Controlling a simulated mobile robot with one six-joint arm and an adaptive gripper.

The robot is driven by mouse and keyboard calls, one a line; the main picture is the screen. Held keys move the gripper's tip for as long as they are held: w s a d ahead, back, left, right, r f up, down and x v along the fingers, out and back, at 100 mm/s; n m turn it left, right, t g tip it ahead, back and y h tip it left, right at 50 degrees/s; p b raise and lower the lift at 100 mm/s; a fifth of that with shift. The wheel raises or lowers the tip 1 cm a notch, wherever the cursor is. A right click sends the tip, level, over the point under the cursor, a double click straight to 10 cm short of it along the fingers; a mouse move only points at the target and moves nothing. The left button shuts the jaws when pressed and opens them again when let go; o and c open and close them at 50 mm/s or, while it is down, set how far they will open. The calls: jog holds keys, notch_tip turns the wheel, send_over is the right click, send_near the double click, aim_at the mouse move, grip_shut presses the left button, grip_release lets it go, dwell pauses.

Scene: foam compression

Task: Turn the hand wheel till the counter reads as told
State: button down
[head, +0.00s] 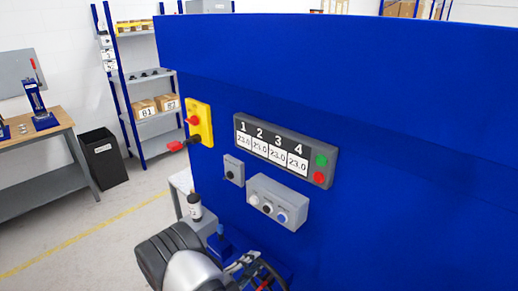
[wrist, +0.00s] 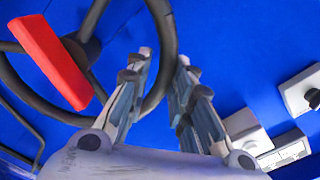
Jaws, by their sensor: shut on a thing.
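The hand wheel (wrist: 165,22) is a dark ring with spokes and a red bar (wrist: 52,62) near its hub, in front of the blue machine. In the wrist view my gripper (wrist: 164,56) has its two fingers on either side of the wheel's rim and is shut on it. In the head view the wheel (head: 270,272) shows only in part at the bottom, beside my arm. The counter panel (head: 244,124) has windows numbered 1 to 4, and each appears to read 23.0.
Right of the counter windows are a green button (head: 322,160) and a red button (head: 319,178). A grey switch box (head: 262,187) sits below. A yellow switch plate (head: 203,112) is on the machine's left edge. A dark bin (head: 103,158) stands on open floor at left.

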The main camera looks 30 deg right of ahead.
jog(key=shift+w+a+r, duration=0.1)
jog(key=shift+w+r, duration=0.2)
jog(key=shift+r, duration=0.15)
jog(key=shift+w+a+f+n+b, duration=0.15)
jog(key=shift+w+f+n+b, duration=0.25)
jog(key=shift+n, duration=0.35)
jog(key=shift+w+a+f+n+b, duration=0.15)
jog(key=shift+w+f+n+b, duration=0.2)
jog(key=shift+n, duration=0.4)
jog(key=c, duration=1.6)
grip_release()
jog(key=shift+w, duration=0.1)
jog(key=o, duration=1)
jog(key=shift+s+f, duration=0.2)
jog(key=shift+s, duration=0.05)
jog(key=v, duration=0.6)
jog(key=shift+f, duration=0.1)
